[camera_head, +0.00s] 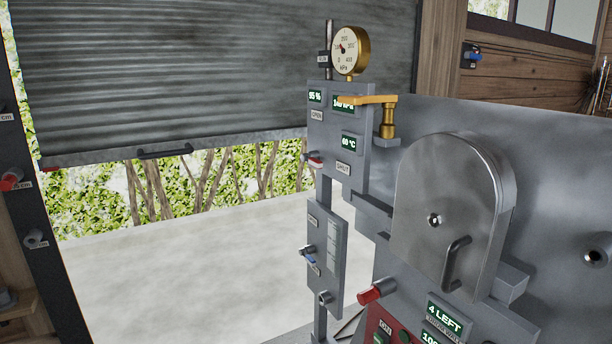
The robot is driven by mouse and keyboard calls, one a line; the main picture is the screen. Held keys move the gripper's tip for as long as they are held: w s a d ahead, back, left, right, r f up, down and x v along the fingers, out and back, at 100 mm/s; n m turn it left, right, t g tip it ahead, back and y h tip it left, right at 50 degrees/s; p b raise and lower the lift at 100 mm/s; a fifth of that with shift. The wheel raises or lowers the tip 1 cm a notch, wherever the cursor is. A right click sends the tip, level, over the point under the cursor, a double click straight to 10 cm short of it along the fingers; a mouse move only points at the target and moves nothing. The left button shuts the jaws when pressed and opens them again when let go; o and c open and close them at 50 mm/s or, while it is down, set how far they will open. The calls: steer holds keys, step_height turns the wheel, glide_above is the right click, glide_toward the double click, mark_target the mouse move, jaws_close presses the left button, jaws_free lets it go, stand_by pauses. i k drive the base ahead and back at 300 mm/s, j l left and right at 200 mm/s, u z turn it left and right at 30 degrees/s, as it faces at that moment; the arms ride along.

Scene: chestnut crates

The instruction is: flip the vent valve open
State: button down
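A brass lever (368,99) on a short brass post (388,120) stands beside the grey gauge panel (328,140). It looks like the vent valve, but I see no label naming it. The lever lies about level and points left, across the panel's pressure display. An OPEN label (317,115) is on the panel's upper left and a SHUT label (343,168) is lower down. I cannot tell for sure which label the lever matches. My gripper is not in view.
A round brass gauge (350,51) tops the panel. A metal door with a handle (456,262) stands to the right, with a red knob (370,295) below left. A lower panel (327,255) has a blue-tipped switch. A half-raised shutter (200,70) is behind, over open floor.

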mark_target(315, 163)
steer(key=i+j+z, duration=0.15)
steer(key=i, duration=0.3)
steer(key=i+j+z, duration=0.2)
steer(key=i+j, duration=0.2)
steer(key=i, duration=0.3)
